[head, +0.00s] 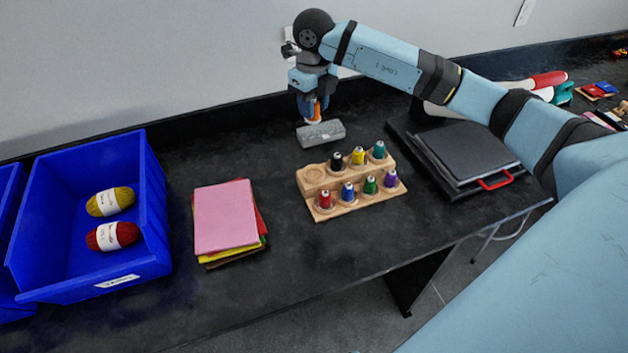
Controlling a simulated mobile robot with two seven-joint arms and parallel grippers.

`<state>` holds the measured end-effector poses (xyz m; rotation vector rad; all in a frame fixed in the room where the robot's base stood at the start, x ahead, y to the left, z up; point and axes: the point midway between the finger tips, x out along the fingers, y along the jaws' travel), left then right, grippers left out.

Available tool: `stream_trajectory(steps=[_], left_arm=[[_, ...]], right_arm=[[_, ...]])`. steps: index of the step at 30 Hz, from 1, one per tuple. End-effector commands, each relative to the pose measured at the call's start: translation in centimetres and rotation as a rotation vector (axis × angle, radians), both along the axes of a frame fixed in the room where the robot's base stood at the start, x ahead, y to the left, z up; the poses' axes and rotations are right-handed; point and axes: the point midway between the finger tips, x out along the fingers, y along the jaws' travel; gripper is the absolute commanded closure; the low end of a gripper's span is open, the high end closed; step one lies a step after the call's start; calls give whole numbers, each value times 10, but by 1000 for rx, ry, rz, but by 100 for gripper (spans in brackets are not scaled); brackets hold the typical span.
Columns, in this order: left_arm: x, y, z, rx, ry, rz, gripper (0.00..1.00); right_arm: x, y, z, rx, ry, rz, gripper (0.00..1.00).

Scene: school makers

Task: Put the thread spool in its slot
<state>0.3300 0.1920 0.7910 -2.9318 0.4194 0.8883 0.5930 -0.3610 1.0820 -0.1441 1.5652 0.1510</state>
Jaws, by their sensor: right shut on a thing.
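My right gripper (314,117) points down at the back of the table, shut on an orange thread spool (316,110). The fingers partly hide the spool. It is above or just behind a grey block (321,134); I cannot tell whether they touch. The wooden spool rack (321,212) stands in front of the block. Its back-left slot (314,170) is empty. The other slots hold spools, among them a black one (336,162), a yellow one (358,156) and a red one (325,200). My left gripper is out of view.
A blue bin (150,262) with two yarn balls stands at the left. A stack of coloured sheets (225,217) lies between bin and rack. A dark press with a red handle (494,181) is right of the rack. The wall is close behind.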

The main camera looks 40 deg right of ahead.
Motion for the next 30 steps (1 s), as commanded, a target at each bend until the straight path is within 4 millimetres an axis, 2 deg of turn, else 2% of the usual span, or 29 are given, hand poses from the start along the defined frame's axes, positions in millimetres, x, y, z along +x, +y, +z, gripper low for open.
stream_trajectory(steps=[4,7,21,24,30], left_arm=[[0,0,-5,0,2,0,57],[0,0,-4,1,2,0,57],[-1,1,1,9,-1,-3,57],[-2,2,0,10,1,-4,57],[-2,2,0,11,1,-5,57]], right_arm=[[3,-5,4,-1,1,-122,89],[3,-6,-6,-2,4,-145,89],[2,-5,-125,-1,5,-143,89],[2,-5,-140,-1,2,-143,89],[3,-6,-154,-2,1,-142,89]])
